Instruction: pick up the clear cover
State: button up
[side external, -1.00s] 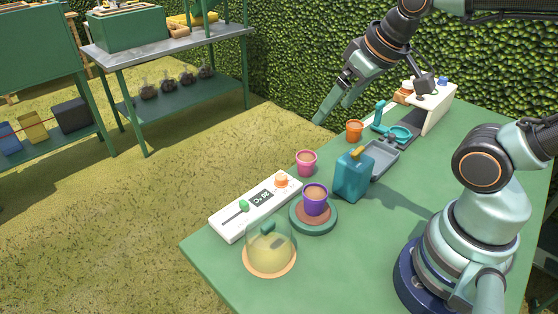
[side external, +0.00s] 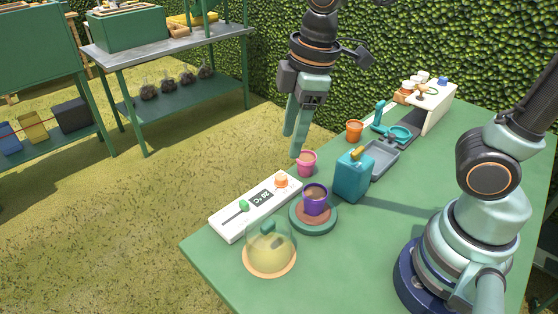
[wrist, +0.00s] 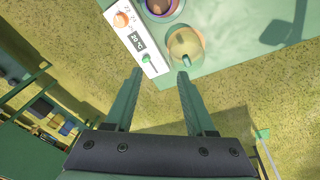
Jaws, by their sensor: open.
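The clear cover (side external: 268,244) is a see-through dome with a green knob on top. It stands on a round orange base (side external: 270,265) near the table's front left corner. The cover also shows in the wrist view (wrist: 185,43), near the top, just beyond my open fingertips and slightly right of the middle between them. My gripper (side external: 296,152) is in the air beyond the pink pot in the side view, pointing down, well apart from the cover. Its two fingers (wrist: 158,75) are spread in the wrist view with nothing between them.
A white temperature panel (side external: 256,205) with a green slider and orange knob lies beside the cover. A purple pot (side external: 315,198) stands on a round green plate.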

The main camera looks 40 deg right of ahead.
aim_at(268, 224)
jog(key=a+f+n+g, duration=0.2)
jog(key=a+f+n, duration=0.1)
jog(key=a+n, duration=0.4)
jog(key=shift+h, duration=0.4)
jog(key=f, duration=0.7)
jog(key=s+f, duration=0.1)
jog(key=f, duration=0.3)
jog(key=shift+a+f, duration=0.1)
jog(key=shift+f, duration=0.2)
grip_shut()
dwell(0.3)
